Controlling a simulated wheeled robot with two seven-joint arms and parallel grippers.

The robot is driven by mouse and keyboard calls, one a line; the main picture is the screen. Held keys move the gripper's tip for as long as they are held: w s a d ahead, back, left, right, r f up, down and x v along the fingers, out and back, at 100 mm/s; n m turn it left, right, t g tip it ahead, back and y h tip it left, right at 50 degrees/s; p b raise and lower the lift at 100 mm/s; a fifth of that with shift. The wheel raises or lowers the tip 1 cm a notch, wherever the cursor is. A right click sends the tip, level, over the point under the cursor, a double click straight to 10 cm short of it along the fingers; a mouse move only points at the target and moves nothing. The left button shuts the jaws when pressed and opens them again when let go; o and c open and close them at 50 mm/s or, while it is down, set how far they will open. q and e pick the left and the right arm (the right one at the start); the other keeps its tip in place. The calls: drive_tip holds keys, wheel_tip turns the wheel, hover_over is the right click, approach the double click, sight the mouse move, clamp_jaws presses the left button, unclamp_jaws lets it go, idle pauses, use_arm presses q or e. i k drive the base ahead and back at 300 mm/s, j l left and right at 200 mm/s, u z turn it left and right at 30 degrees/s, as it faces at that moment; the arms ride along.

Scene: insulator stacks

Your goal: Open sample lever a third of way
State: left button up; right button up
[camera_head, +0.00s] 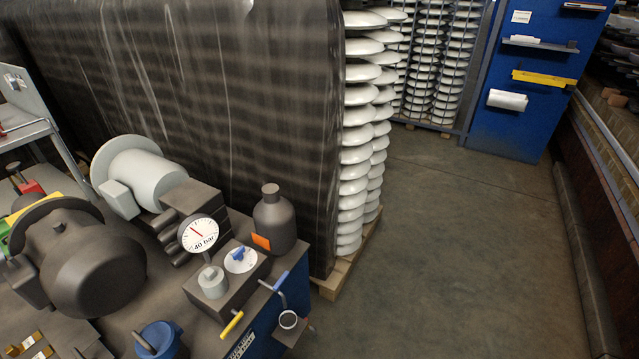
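A dark valve block (222,290) sits at the right end of a machine bench. A lever with a blue handle (281,280) sticks out from its right side, above a small cup (289,320). A lever with a yellow handle (232,324) sticks out from its front. A white dial with a blue knob (239,257) is on its top. Neither of my grippers is in view.
A gauge reading "40 bar" (199,234), a dark bottle with an orange tag (274,222) and a blue cap (158,340) stand near the levers. Wrapped stacks of white insulators (357,155) rise behind. The floor (460,240) to the right is clear.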

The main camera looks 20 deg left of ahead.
sight(284, 278)
drive_tip(key=j+u, duration=0.2)
drive_tip(key=u, duration=0.15)
drive_tip(key=k+j+u, duration=0.1)
drive_tip(key=j+u, duration=0.15)
drive_tip(key=u, duration=0.15)
